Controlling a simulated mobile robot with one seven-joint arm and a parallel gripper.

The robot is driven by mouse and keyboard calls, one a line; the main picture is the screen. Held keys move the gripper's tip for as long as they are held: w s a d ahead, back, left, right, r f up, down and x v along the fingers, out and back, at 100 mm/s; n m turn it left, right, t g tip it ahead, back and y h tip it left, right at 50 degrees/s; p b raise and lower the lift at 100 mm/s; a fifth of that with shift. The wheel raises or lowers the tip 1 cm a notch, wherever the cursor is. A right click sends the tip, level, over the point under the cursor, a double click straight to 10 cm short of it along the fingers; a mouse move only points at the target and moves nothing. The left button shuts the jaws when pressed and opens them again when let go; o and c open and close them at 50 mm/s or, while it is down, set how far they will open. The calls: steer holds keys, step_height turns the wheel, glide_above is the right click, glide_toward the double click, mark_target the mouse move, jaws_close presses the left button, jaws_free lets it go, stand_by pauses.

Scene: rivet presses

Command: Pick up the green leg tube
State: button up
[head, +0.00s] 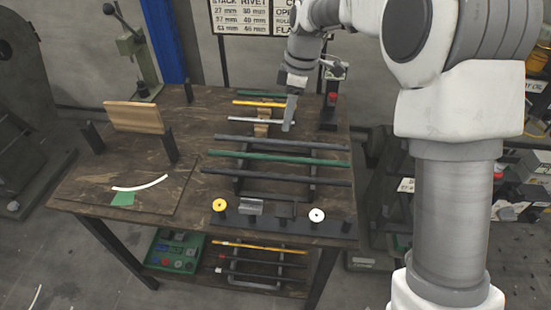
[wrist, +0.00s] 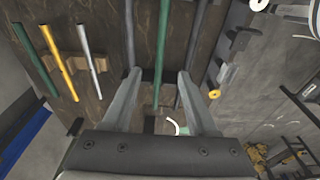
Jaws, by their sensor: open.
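A long green tube (head: 277,159) lies across a dark rack on the table, between two dark tubes (head: 281,143) (head: 277,176). A shorter green tube (head: 262,95) lies at the back of the table. The pictures do not show which one is called the leg tube. My gripper (head: 288,126) is over the right half of the table, behind the long tubes, with its jaws open and empty. In the wrist view, the long green tube (wrist: 163,40) runs between the two fingertips (wrist: 158,75), apart from both. The short green tube (wrist: 34,62) is at far left there.
A yellow tube (head: 258,103) and a silver tube (head: 247,119) lie near the short green one on a wooden block. A black strip with a yellow roller (head: 219,204) and a white roller (head: 316,215) runs along the front. A wooden board (head: 134,117) stands at left.

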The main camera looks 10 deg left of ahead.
mark_target(278, 159)
steer(key=f, duration=0.4)
steer(key=a+f+b, duration=0.1)
steer(key=f, duration=0.4)
steer(key=a+f, duration=0.1)
steer(key=f, duration=0.3)
steer(key=shift+s+f+b, duration=0.15)
steer(key=shift+f+b, duration=0.1)
steer(key=shift+b, duration=0.15)
jaws_close()
